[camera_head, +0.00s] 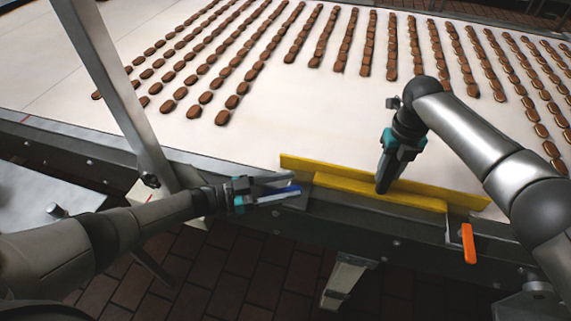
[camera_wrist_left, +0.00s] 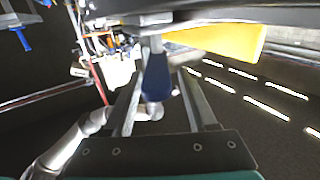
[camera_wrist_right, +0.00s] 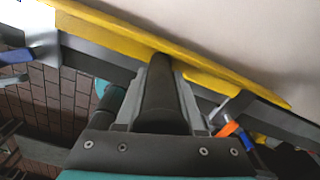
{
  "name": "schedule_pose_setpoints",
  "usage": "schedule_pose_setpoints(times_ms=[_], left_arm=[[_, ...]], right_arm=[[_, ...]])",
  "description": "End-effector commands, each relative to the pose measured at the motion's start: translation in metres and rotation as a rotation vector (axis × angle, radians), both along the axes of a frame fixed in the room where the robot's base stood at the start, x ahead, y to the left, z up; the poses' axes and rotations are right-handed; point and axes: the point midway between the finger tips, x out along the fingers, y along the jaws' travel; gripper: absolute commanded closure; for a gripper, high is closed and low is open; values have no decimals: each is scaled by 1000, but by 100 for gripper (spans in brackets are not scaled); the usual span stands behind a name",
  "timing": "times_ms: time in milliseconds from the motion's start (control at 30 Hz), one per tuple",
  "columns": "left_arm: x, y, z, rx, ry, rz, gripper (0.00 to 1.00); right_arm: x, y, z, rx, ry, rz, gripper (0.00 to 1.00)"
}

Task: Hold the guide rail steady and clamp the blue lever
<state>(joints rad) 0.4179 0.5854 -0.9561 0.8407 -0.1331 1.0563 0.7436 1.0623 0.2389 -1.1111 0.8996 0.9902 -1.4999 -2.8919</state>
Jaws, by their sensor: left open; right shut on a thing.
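The yellow guide rail (camera_head: 335,187) runs along the near edge of the conveyor. The blue lever (camera_head: 293,189) is at the rail's left end. My left gripper (camera_head: 290,184) is open around it. In the left wrist view the blue lever (camera_wrist_left: 155,78) lies between the two fingers, with a gap visible beside it. The lever's far end is partly hidden.
An orange lever (camera_head: 469,243) hangs at the rail's right end. The white conveyor belt (camera_head: 300,115) carries many rows of brown biscuits beyond the rail. A slanted metal post (camera_head: 115,85) stands close to my left arm. Brick floor (camera_head: 220,275) shows below the frame.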

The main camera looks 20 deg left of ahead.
Motion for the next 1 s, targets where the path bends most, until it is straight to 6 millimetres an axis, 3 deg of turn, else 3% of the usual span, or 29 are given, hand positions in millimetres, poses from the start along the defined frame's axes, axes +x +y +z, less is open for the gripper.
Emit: schedule_pose_setpoints(times_ms=[700,1000], left_arm=[[-1,0,70,0,-1,-1,43],[-1,-1,79,0,0,0,43]], right_arm=[[0,1,0,3,0,-3,100],[0,1,0,3,0,-4,100]])
